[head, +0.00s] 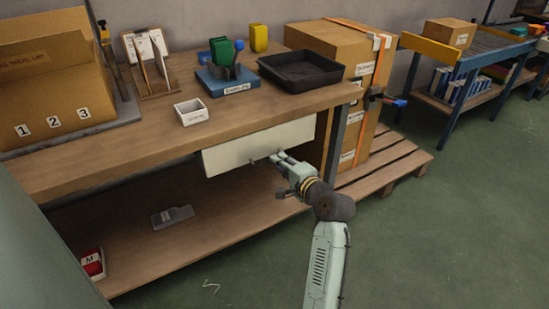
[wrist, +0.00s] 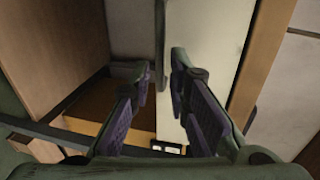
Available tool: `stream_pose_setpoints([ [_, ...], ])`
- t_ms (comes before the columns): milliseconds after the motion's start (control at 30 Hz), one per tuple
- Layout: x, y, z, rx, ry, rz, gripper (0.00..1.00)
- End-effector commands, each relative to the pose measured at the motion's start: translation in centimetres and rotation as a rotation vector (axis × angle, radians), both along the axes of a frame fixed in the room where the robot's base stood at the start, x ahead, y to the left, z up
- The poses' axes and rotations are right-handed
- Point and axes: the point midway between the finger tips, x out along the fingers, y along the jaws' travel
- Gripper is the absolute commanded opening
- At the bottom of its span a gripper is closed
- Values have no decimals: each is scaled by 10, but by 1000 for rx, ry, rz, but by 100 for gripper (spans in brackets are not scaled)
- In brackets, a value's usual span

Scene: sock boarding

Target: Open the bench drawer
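The bench drawer shows a plain cream front (head: 235,152) under the worktop's front edge in the head view. No gap between the front and the bench shows, so it looks shut. My gripper (head: 268,160) is at the lower middle of this front, pointing at it. In the wrist view the drawer front (wrist: 215,45) is a pale upright panel beyond the fingers.
The wooden bench (head: 130,147) carries a white box (head: 190,112), a black tray (head: 300,70) and a blue stand (head: 227,80). Its lower shelf (head: 200,230) holds a grey item (head: 172,217). Cartons on a pallet (head: 400,155) stand right of the bench. The floor in front is mostly clear.

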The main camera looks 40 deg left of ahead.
Motion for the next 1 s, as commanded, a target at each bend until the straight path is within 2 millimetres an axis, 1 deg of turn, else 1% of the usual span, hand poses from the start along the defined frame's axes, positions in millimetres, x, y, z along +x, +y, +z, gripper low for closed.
stream_pose_setpoints([
  [33, 3, 9, -1, -2, 0, 2, 16],
  [100, 7, 18, -3, -2, -1, 1, 16],
  [200, 11, 28, -6, -1, -2, 0, 16],
  [300, 14, 33, -7, -1, -3, 0, 16],
  [600, 15, 35, -8, -1, -3, -1, 16],
  [867, 15, 35, -8, -1, -3, -1, 0],
  [1000, 15, 35, -8, -1, -3, -1, 0],
])
